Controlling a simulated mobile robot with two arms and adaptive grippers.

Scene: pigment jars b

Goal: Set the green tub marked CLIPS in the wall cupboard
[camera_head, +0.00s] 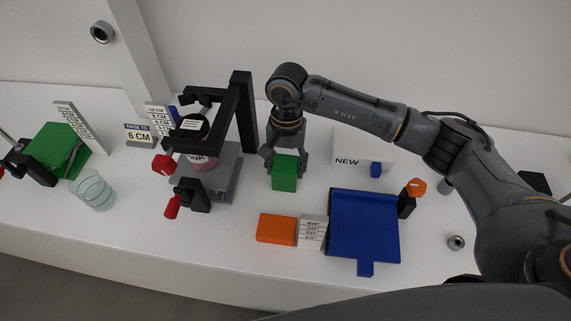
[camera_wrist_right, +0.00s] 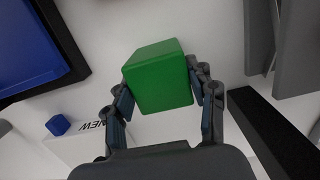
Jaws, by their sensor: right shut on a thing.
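A plain green block (camera_head: 285,172) is between the fingers of my right gripper (camera_head: 284,158), near the middle of the white table. In the right wrist view the green block (camera_wrist_right: 158,78) sits between both fingers of the right gripper (camera_wrist_right: 165,98), which is shut on it. I see no CLIPS marking on its visible faces. I cannot tell whether it touches the table. A larger green object (camera_head: 57,146) stands at the far left, also without a readable mark. No wall cupboard shows in either view. My left gripper is not in view.
A black frame on a grey base (camera_head: 212,178) stands close left of my right gripper. A blue tray (camera_head: 364,225), an orange block (camera_head: 276,229) and a white NEW box (camera_head: 350,145) lie nearby. A glass (camera_head: 93,190) stands left. Bare table lies in front of the glass.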

